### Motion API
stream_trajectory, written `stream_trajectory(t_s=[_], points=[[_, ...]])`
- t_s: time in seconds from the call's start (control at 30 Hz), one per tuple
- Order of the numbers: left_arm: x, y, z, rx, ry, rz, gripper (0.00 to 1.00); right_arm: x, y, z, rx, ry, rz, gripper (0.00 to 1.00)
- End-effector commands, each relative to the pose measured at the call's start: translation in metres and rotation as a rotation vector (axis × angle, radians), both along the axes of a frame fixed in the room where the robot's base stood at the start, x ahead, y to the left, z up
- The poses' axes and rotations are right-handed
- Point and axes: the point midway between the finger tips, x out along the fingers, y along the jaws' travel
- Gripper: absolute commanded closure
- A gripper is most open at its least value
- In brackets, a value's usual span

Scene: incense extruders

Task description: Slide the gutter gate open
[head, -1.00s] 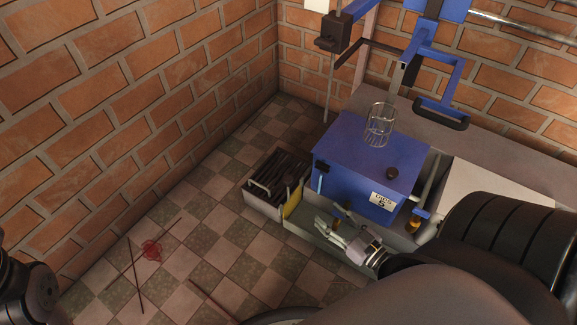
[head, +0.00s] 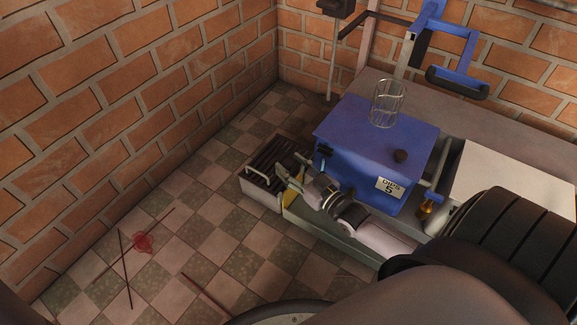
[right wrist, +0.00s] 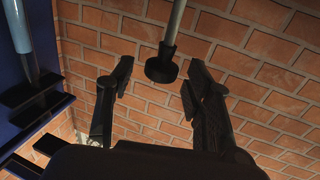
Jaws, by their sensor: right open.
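The gutter gate (head: 289,195) shows as a small yellow plate at the left end of the grey gutter (head: 326,239), beside the blue box. My right gripper (head: 290,166) is over it and hides its upper part in the head view. In the right wrist view, my right gripper (right wrist: 158,78) is open. My left gripper is out of view.
The blue box (head: 365,145) with a wire basket (head: 387,104) stands right of the gripper. A slatted grey tray (head: 262,193) with a handle sits just left of the gate. Thin sticks (head: 125,270) and a red coil (head: 143,243) lie on the checkered floor.

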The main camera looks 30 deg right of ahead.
Motion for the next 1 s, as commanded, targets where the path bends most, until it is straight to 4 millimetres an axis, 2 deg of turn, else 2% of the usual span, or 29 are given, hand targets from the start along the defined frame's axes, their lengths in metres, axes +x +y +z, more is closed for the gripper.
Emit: stream_trajectory(t_s=[0.2, 0.47, 1.0], points=[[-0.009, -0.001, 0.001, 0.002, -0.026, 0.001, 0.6, 0.016, 0.002, -0.001, 0.0, 0.0, 0.0, 0.53], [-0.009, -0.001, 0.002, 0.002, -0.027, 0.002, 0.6, 0.016, 0.002, 0.0, 0.001, 0.001, 0.0, 0.53], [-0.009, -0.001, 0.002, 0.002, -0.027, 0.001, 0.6, 0.016, 0.002, 0.0, 0.001, 0.001, 0.0, 0.88]])
